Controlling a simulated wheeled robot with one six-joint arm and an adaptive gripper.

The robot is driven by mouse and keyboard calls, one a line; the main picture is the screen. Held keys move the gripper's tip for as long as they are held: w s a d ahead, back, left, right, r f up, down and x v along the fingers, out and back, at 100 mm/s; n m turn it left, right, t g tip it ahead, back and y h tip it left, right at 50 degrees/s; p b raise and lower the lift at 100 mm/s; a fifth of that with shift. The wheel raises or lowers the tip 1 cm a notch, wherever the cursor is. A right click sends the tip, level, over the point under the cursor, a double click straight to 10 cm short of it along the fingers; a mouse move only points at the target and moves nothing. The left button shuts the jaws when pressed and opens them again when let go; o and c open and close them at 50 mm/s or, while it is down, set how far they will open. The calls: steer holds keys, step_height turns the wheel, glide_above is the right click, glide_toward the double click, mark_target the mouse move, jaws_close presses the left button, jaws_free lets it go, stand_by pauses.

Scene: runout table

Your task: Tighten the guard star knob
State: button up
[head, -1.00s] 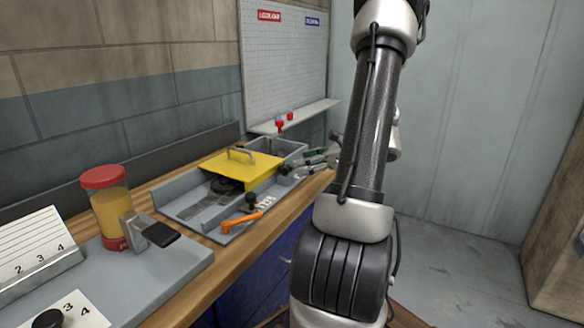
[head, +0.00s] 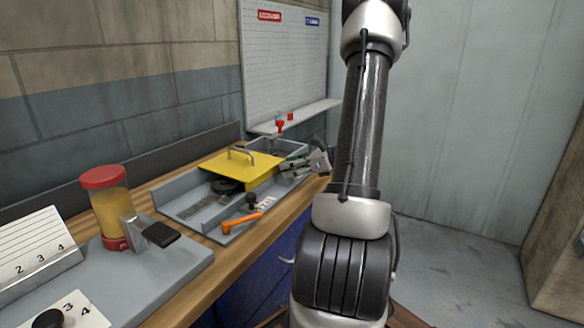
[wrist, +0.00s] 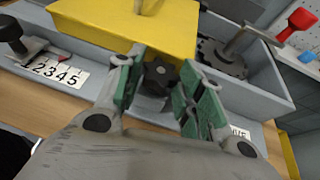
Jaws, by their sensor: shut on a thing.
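The guard star knob (wrist: 159,76) is black and lobed. In the wrist view it sits between my green-padded fingertips, in front of the yellow guard (wrist: 125,28). My gripper (wrist: 160,82) is shut on it, with a finger on each side. In the head view my gripper (head: 294,164) reaches the right end of the yellow guard (head: 238,168), which has a metal handle on top. The knob cannot be made out in that view. Its stem is hidden in the wrist view.
An orange lever (head: 241,221), a small black knob (head: 251,199) and a number strip (head: 266,203) lie along the grey tray's near side. A red-lidded jar (head: 107,211) stands at left. In the wrist view, a dark toothed wheel (wrist: 221,60) sits in the bin right of the guard.

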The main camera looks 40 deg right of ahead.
steer(key=m+h, duration=0.1)
steer(key=m+t+h, duration=0.1)
steer(key=m+h, duration=0.1)
steer(key=shift+s+a+h, duration=0.1)
steer(key=shift+a+h, duration=0.2)
steer(key=shift+a, duration=0.1)
steer(key=shift+a+m+h, duration=0.15)
steer(key=shift+m+h, duration=0.65)
steer(key=shift+h, duration=0.05)
steer(key=shift+a+m+h, duration=0.1)
steer(key=shift+m+h, duration=0.7)
steer(key=shift+h, duration=0.05)
steer(key=o, duration=1)
steer(key=v, duration=1.2)
steer(key=shift+f, duration=0.2)
